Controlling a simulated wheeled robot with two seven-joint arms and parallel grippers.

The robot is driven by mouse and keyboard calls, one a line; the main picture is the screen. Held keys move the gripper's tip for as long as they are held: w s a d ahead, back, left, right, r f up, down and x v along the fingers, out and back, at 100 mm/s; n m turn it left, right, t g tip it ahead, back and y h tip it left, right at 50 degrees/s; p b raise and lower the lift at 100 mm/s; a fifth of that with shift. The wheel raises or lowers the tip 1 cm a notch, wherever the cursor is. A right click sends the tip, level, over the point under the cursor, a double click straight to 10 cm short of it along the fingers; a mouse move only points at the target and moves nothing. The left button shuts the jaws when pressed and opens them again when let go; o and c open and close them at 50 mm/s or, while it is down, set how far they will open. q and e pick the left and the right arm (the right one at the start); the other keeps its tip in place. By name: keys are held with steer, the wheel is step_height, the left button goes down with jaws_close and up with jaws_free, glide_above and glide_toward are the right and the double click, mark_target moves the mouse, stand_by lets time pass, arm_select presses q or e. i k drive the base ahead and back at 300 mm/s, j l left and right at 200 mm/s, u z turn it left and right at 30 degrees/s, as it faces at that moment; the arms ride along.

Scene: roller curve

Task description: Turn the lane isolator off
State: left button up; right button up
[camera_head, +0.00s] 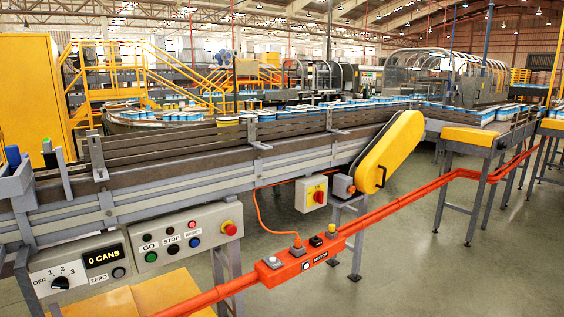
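A small pale box (311,193) with a yellow face and a red knob hangs below the conveyor, left of the yellow drive guard. It looks like an isolator switch, but no label on it is readable. The knob's setting is too small to tell. A grey control panel (190,236) at the lower left has GO, STOP and RESET buttons and a red emergency button on yellow. Beside it, another panel has a black rotary selector (60,283) marked OFF, 1, 2, 3 and a display reading 0 CANS. Neither of my grippers is in view.
An orange rail (400,203) crosses in front of the conveyor and carries an orange box (300,262) labelled MOTOR. The yellow drive guard (388,152) juts out right of the pale box. Grey floor (430,275) is open at the lower right.

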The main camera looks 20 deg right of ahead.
mark_target(318, 196)
steer(key=i+l+z, duration=0.1)
steer(key=i+l, duration=1.5)
steer(key=i, duration=0.05)
